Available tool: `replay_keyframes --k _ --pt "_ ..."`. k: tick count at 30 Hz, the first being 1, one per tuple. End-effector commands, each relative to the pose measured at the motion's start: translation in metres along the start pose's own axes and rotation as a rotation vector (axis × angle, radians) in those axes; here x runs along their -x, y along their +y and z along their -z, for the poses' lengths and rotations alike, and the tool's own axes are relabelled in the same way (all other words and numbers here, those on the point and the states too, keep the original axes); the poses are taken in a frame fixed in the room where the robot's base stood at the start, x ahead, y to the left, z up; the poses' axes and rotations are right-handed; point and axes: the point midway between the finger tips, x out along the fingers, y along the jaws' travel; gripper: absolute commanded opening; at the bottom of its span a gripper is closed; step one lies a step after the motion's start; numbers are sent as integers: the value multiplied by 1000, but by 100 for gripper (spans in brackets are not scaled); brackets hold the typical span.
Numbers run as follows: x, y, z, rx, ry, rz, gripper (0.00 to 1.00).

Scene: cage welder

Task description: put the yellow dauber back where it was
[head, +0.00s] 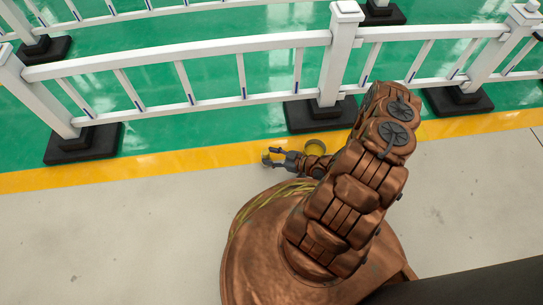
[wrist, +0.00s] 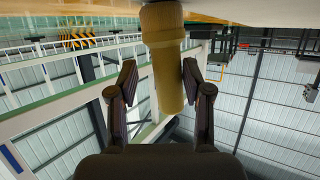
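The yellow dauber (wrist: 166,65) is a tan-yellow cylinder with a wider end, which is at the top of the wrist view and cut off by the frame. Its narrower part lies between the two fingers of my gripper (wrist: 159,80). A clear gap shows between the left finger and the dauber; the right finger is very close to it, and I cannot tell if they touch. In the head view my gripper (head: 272,157) is low beside my base, near the yellow floor line, with a small yellow spot at its fingertips.
White railings (head: 180,55) on black feet (head: 84,143) run across the green floor beyond the yellow floor line (head: 200,165). The grey floor (head: 110,225) left of my base is clear. The wrist view looks upside down, with the pale floor at its top.

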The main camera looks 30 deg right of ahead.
Motion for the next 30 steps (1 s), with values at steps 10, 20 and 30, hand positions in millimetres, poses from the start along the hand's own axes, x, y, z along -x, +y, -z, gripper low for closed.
replay_keyframes --k 10,20,30 --pt "-1 0 -4 -1 -5 -1 55" --pt "23 2 10 -4 -2 -7 55" --pt "74 1 10 -2 -3 -5 55"
